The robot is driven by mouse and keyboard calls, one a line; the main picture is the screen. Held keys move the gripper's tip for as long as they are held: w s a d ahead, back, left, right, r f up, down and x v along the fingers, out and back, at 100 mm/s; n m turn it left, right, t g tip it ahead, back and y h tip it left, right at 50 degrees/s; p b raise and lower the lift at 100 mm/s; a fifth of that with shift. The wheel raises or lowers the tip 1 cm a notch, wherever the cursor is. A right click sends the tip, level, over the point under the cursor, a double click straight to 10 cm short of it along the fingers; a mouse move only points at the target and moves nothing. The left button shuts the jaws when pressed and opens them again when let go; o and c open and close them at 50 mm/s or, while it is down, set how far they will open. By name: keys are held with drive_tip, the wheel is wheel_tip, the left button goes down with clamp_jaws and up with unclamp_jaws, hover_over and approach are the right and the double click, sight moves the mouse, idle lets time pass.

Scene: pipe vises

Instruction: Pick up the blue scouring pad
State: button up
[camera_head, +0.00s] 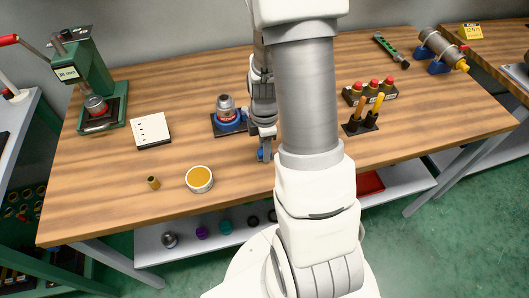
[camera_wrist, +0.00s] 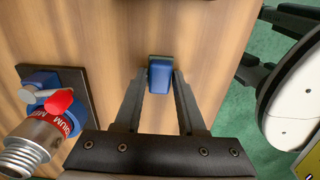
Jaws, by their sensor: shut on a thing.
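The blue scouring pad (camera_wrist: 159,78) is a small blue block with a darker, greenish-grey end. In the wrist view it sits between the two fingertips of my gripper (camera_wrist: 158,84), which are shut on it. In the head view a bit of the pad (camera_head: 262,155) shows at the tip of my gripper (camera_head: 265,150), low over the wooden table near its front edge. My arm hides part of this area. I cannot tell whether the pad still touches the table.
A blue vise with a red-banded metal fitting (camera_head: 226,112) stands just left of my gripper. A round tin of yellow stuff (camera_head: 199,179) and a small brass piece (camera_head: 153,183) lie further left. A holder with yellow-handled tools (camera_head: 362,121) stands right of my arm.

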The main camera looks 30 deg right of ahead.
clamp_jaws()
drive_tip(key=shift+r, duration=0.1)
drive_tip(key=shift+r, duration=0.6)
wheel_tip(320, 180, up, 3)
drive_tip(key=shift+f, duration=0.2)
drive_tip(key=s+d+r, duration=0.7)
drive_tip(key=s, duration=0.2)
drive_tip(key=shift+d+p, duration=0.25)
drive_tip(key=shift+p, duration=0.1)
